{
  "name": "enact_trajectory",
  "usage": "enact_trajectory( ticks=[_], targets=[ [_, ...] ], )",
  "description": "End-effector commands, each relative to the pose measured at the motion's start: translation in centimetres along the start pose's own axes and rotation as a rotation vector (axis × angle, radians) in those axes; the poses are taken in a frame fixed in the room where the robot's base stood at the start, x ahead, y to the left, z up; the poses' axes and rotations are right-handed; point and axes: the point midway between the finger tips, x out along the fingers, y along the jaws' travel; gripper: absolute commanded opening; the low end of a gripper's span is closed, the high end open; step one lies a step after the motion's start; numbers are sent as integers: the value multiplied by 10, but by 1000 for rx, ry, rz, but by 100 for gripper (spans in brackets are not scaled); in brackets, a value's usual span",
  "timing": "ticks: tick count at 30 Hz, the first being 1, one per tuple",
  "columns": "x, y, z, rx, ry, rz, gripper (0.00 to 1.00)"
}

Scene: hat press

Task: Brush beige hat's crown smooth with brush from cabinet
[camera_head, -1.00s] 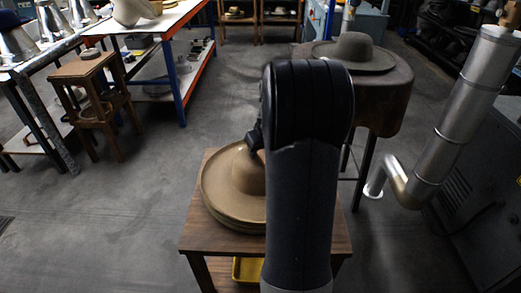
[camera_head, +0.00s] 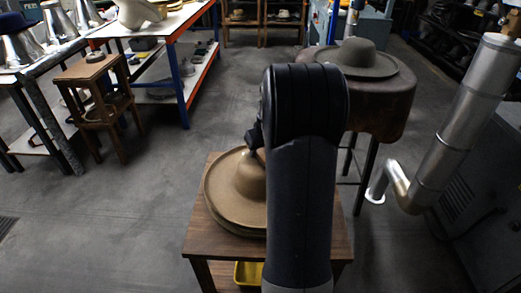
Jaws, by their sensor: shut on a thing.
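The beige hat (camera_head: 228,195) lies crown up on a small wooden table (camera_head: 205,239), on top of what looks like one or more other brims. Its right part is hidden behind my dark arm. A dark end part of my gripper (camera_head: 255,138) shows just left of the arm, at the top of the hat's crown. It looks close to or touching the crown, but I cannot tell which. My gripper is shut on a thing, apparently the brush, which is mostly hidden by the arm.
A grey hat (camera_head: 356,58) sits on a brown rounded stand (camera_head: 386,105) behind right. A silver pipe (camera_head: 448,140) and grey machine stand at right. A wooden stool (camera_head: 100,105) and loaded tables are at left. Something yellow (camera_head: 248,272) is under the small table.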

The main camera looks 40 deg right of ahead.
Motion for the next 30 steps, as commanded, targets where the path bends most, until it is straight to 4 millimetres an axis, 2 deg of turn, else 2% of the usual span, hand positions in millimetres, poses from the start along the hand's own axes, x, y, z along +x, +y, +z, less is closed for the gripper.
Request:
enact_trajectory(
  ticks=[1,21,30],
  targets=[
    [-8,0,-4,0,2,1,18],
    [-58,1,-25,0,3,2,18],
    [-62,0,-26,0,2,1,18]
  ],
)
